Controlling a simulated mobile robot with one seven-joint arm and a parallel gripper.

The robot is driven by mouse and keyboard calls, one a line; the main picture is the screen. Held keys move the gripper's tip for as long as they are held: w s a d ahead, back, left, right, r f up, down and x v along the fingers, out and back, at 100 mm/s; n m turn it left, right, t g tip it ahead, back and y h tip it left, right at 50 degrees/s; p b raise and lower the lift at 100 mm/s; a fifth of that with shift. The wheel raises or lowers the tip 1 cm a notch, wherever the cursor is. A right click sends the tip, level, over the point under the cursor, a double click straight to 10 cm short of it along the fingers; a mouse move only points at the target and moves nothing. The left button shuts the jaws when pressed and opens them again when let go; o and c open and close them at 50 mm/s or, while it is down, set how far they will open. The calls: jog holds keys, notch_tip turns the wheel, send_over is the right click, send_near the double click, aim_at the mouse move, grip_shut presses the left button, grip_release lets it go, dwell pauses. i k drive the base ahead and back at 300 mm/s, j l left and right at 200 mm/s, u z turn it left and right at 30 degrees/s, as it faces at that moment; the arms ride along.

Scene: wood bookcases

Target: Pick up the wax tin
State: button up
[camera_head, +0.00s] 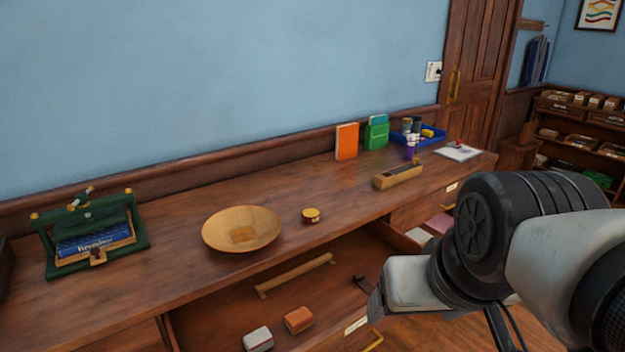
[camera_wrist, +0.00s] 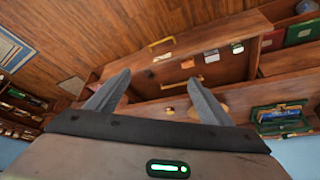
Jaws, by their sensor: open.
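A small round tin with a yellow lid (camera_head: 311,215), which looks like the wax tin, stands on the wooden counter (camera_head: 150,265) just right of a shallow wooden bowl (camera_head: 242,229). In the wrist view a small yellowish spot between the fingers may be the tin, but it is too small to be sure. My gripper (camera_wrist: 158,76) is open, with its two grey fingers spread and nothing between them. It is well apart from the tin, out over the front of the counter on the right side of the head view.
An open drawer below the counter holds a grey-and-white block (camera_head: 257,339), an orange block (camera_head: 299,320) and a wooden bar (camera_head: 295,275). A green book press (camera_head: 88,238) stands left. A wooden box (camera_head: 398,176) and blue tray (camera_head: 432,137) stand right. Counter around the tin is clear.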

aim_at(309, 215)
jog(key=i+l, duration=0.45)
jog(key=l, duration=0.2)
jog(key=i+l+u, duration=0.4)
jog(key=l, duration=0.15)
jog(key=l+u, duration=0.2)
jog(key=u, duration=1.05)
jog(key=l, duration=0.1)
